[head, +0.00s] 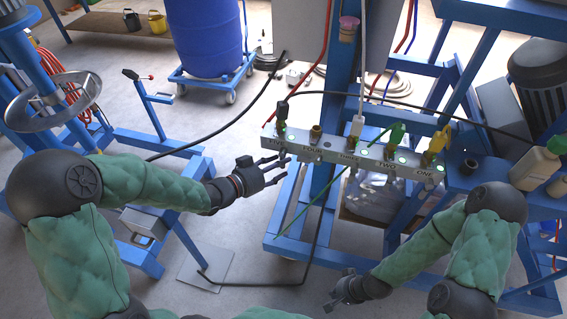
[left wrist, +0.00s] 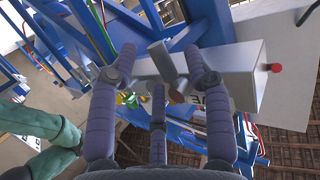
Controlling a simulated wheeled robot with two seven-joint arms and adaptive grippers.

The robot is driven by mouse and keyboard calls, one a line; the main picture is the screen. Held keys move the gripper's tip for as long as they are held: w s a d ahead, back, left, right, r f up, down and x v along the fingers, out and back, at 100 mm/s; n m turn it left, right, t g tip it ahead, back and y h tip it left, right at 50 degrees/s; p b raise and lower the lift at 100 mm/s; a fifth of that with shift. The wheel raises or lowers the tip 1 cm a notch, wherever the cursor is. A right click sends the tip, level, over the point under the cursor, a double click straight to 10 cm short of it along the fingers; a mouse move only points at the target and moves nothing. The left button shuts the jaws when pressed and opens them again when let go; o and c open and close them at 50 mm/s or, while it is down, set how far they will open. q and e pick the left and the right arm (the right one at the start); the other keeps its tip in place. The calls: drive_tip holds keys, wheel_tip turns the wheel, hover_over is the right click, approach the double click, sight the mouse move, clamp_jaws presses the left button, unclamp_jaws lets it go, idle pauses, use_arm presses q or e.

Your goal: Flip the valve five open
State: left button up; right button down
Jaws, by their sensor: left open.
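Valve five (head: 281,112) stands at the left end of the grey manifold bar (head: 331,155), with a dark top and a black hose at it. The label FIVE is on the bar's front below it. My left gripper (head: 284,162) is open, just in front of and below this end of the bar, with no visible hold. In the left wrist view its spread fingers (left wrist: 160,75) flank a grey fitting (left wrist: 170,65) on the bar; I cannot tell for certain which valve this is. My right gripper (head: 340,290) is low in front, apart from the bar, its fingers spread and empty.
Other fittings along the bar include a white hose at three (head: 357,125), a green handle at two (head: 397,134) and a yellow handle at one (head: 437,143). A thin green rod crosses the bar. Blue frame posts stand behind; a white bottle (head: 536,165) stands at right.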

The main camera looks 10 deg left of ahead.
use_arm(q)
drive_tip(key=shift+v, duration=2.8)
drive_tip(key=shift+f, duration=0.1)
wheel_tip(320, 180, down, 19)
drive_tip(key=s+d+n+g+y, duration=0.1)
drive_tip(key=d+n+g+y, duration=0.25)
drive_tip(key=n, duration=0.25)
drive_tip(key=s+d+f+n+g, duration=0.1)
drive_tip(key=s+d+f+g, duration=0.1)
drive_tip(key=s+f+g, duration=0.2)
drive_tip(key=s+d+f+n+g+y+p, duration=0.1)
drive_tip(key=s+f+g, duration=0.3)
drive_tip(key=s+f, duration=0.6)
drive_tip(key=shift+s+d+f+n, duration=0.2)
drive_tip(key=shift+s+d+n, duration=0.55)
drive_tip(key=shift+s, duration=0.3)
drive_tip(key=shift+g+y, duration=0.25)
